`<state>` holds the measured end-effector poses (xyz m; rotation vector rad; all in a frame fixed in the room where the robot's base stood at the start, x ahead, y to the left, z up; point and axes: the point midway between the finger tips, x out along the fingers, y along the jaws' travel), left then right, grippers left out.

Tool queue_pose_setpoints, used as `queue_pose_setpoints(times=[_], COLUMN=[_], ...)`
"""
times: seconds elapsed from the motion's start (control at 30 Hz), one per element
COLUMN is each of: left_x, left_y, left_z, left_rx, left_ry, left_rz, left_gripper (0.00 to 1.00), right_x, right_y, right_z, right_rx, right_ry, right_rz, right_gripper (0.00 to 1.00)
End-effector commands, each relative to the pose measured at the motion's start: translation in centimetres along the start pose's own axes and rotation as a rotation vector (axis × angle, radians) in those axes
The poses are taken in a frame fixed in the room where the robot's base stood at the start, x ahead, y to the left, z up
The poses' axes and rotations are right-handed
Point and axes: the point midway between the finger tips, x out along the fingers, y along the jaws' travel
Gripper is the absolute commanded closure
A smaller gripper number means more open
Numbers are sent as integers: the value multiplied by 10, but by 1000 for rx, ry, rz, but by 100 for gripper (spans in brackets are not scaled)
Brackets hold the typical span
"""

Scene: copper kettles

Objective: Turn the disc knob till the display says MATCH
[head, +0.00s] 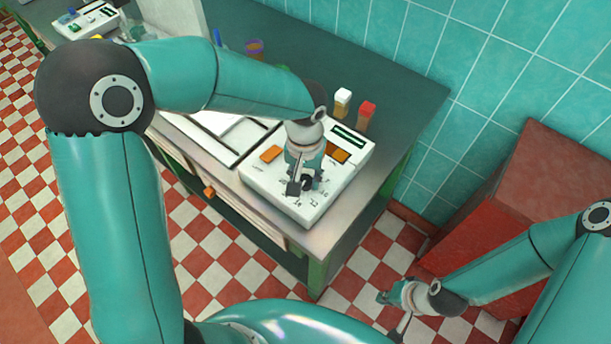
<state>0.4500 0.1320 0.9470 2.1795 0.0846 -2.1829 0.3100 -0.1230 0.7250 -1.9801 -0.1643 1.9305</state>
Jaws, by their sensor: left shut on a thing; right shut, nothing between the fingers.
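The white device (271,187) stands near the front right corner of the bench, with printed numbers around its dial. Its dark display (348,136) is at the back edge; I cannot read any word on it. My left gripper (302,186) points down over the dial and is shut on the disc knob (307,183), which is mostly hidden by the fingers.
Orange parts (271,153) sit on the device. A white-topped jar (342,101) and a red-topped jar (365,114) stand behind it. A white tray (172,122) lies to its left. A red cabinet (483,235) stands at the right, with open floor between.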

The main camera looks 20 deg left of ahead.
Motion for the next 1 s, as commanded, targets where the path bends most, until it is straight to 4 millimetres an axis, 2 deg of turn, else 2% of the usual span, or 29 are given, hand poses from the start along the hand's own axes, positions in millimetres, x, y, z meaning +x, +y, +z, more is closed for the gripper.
queue_pose_setpoints(times=[0.6,1.0], left_x=[-1,-2], left_y=[0,0], left_z=[-1,-1], left_rx=[454,608], left_ry=[5,6], left_rz=[0,-1], left_gripper=[98,98], right_x=[13,15], right_y=[5,5], right_z=[0,0], right_rx=[0,0], right_ry=[0,0], right_rz=[0,0], right_gripper=[100,100])
